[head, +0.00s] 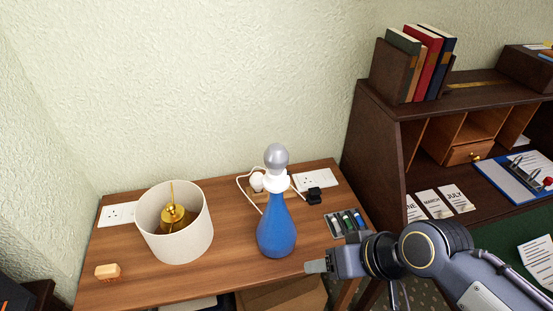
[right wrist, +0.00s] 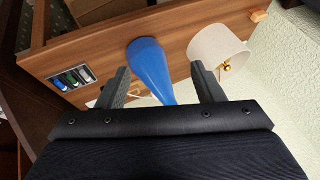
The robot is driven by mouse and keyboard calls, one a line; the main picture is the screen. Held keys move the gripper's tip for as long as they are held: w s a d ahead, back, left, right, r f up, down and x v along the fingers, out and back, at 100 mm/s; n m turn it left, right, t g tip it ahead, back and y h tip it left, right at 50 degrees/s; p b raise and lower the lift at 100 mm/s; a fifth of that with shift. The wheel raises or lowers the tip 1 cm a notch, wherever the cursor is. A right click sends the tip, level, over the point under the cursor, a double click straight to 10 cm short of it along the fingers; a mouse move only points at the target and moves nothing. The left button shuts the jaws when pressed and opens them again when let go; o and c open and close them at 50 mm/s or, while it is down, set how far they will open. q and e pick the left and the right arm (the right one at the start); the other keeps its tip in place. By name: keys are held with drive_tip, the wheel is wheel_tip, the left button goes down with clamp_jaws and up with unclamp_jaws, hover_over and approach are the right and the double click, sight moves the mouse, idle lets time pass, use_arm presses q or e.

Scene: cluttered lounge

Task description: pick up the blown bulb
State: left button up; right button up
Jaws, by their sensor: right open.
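The grey bulb (head: 276,157) sits upright in a white socket (head: 274,181) on top of the blue lamp base (head: 277,232). The lamp base stands on the wooden side table (head: 226,270). My right gripper (head: 318,266) is in front and to the right of the lamp base in the head view, well below the bulb's place in the picture. In the right wrist view its open fingers (right wrist: 160,72) frame the blue lamp base (right wrist: 150,66), with nothing held. The bulb does not show in the right wrist view. My left gripper is out of view.
A cream lampshade (head: 182,235) with a brass fitting stands left of the lamp. A small tray of batteries (head: 346,222) lies to its right. A white cord and black plug (head: 315,195) are behind. A dark desk (head: 375,130) with books stands at the right.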

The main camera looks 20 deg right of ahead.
drive_tip(key=shift+o, duration=1.4)
drive_tip(key=w+d+r+m+g+h+p, duration=0.1)
drive_tip(key=w+r+m+h+p, duration=0.1)
drive_tip(key=w+r, duration=0.6)
drive_tip(key=shift+m+p, duration=0.4)
drive_tip(key=shift+m, duration=0.3)
drive_tip(key=m+h+p, duration=0.2)
drive_tip(key=m, duration=0.3)
approach(278, 149)
drive_tip(key=x, duration=0.5)
drive_tip(key=shift+s+a, duration=0.15)
drive_tip(key=shift+a, duration=0.15)
drive_tip(key=shift+f, duration=0.3)
drive_tip(key=x, duration=0.4)
drive_tip(key=p+x, duration=0.1)
drive_tip(key=x, duration=0.2)
drive_tip(key=shift+w+d, duration=0.2)
drive_tip(key=shift+d, duration=0.2)
drive_tip(key=shift+c, duration=0.3)
drive_tip(key=c, duration=1)
